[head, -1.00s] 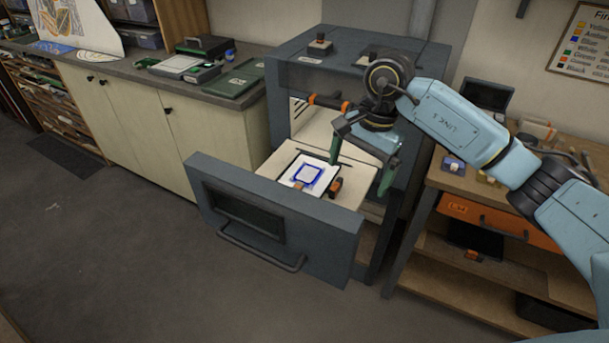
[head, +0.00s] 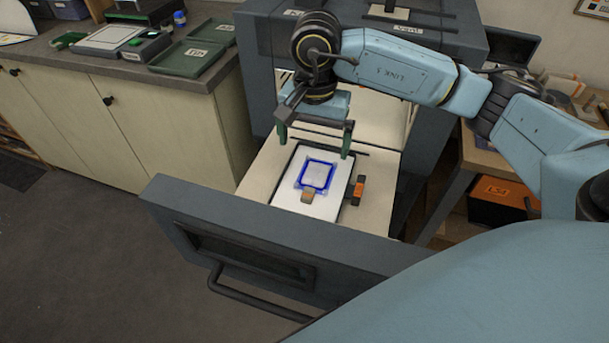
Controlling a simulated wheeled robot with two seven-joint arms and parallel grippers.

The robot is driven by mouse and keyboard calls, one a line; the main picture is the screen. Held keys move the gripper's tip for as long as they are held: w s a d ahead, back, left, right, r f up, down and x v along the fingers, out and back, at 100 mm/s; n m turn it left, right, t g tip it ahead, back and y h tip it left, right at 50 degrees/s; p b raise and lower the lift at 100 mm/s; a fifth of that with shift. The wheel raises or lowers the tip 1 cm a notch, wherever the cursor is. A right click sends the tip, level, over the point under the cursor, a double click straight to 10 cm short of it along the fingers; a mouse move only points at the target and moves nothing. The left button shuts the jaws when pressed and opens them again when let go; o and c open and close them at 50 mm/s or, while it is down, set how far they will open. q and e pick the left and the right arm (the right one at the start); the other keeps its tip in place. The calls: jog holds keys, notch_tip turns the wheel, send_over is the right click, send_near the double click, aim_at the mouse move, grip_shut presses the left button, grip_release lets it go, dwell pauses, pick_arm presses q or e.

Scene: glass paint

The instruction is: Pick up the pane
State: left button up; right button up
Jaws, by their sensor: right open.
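The pane (head: 320,174) is a small square with a blue painted border. It lies flat on a white board (head: 327,206) in the pulled-out kiln drawer (head: 255,183). A small brown block (head: 307,198) sits at the pane's near edge. My right gripper (head: 314,148) is above the far side of the pane, pointing down. Its two green fingers are wide apart, with nothing between them. Whether the fingertips touch anything is hard to tell. My left gripper is not in view.
The drawer's grey front (head: 235,235) with its bar handle stands up on the near side. An orange and black object (head: 357,190) sits right of the board. The kiln body (head: 443,120) rises behind. Green trays (head: 188,57) lie on the left counter.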

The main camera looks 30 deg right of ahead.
send_over(311, 187)
notch_tip(311, 187, down, 8)
jog(key=shift+r, duration=0.1)
jog(key=shift+f, duration=0.55)
notch_tip(311, 187, down, 5)
jog(key=shift+w+d+f+p, duration=0.1)
jog(key=shift+w+p, duration=0.05)
jog(key=shift+p, duration=0.2)
jog(key=c, duration=1)
jog(key=shift+c, duration=0.2)
notch_tip(311, 187, up, 13)
jog(key=shift+p, duration=0.4)
